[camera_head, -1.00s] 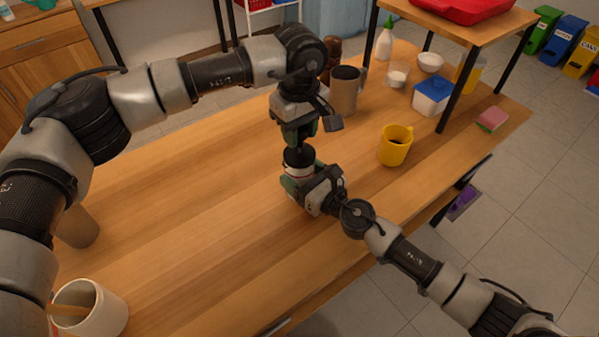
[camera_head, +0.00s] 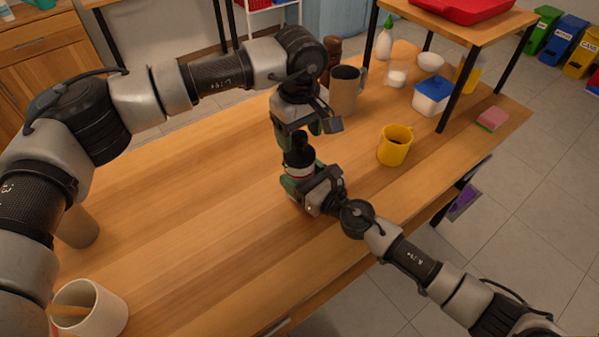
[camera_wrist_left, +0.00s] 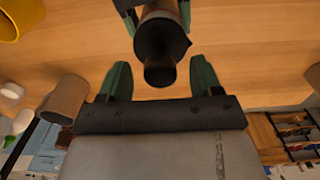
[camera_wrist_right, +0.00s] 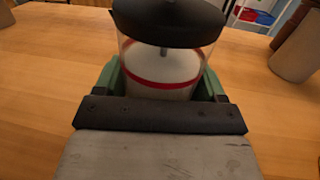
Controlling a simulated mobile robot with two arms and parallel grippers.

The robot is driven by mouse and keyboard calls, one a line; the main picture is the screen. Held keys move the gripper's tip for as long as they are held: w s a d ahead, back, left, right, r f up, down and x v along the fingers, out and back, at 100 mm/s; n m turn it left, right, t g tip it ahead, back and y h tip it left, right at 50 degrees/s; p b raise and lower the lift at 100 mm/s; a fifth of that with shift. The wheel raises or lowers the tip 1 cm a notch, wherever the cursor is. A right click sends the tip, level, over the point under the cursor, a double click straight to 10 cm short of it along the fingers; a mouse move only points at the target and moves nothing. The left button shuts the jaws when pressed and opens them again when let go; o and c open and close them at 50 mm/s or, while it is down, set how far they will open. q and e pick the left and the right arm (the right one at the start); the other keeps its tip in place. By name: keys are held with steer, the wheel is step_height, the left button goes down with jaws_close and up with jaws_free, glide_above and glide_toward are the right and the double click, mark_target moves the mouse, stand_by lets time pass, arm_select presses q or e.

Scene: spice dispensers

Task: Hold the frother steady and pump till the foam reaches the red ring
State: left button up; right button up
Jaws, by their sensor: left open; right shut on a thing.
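The frother (camera_head: 299,161) stands upright on the wooden table, a clear jar with a black lid and knob. In the right wrist view the jar (camera_wrist_right: 165,88) shows a red ring around it and white contents up to about the ring; the exact level is unclear. A thin rod goes down inside. My right gripper (camera_head: 297,186) is shut around the jar's lower part. My left gripper (camera_head: 299,132) is open above the lid. In the left wrist view the knob (camera_wrist_left: 160,73) lies between its spread green fingers, apart from both.
A yellow mug (camera_head: 395,147) with dark contents stands to the right. A grey-brown mug (camera_head: 344,92) and a dark brown mill stand behind. A blue-lidded box (camera_head: 433,97) is beside a raised shelf. A cream pot (camera_head: 103,318) is at front left. The table's left middle is clear.

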arm_select(q)
steer(key=shift+r, duration=2.95)
arm_select(e)
steer(key=o, duration=1.2)
steer(key=shift+c, duration=0.2)
arm_select(q)
step_height(320, 180, up, 12)
arm_select(e)
steer(key=v, duration=1.1)
steer(key=shift+a, duration=0.1)
steer(key=shift+s+d, duration=0.35)
steer(key=shift+d, duration=0.1)
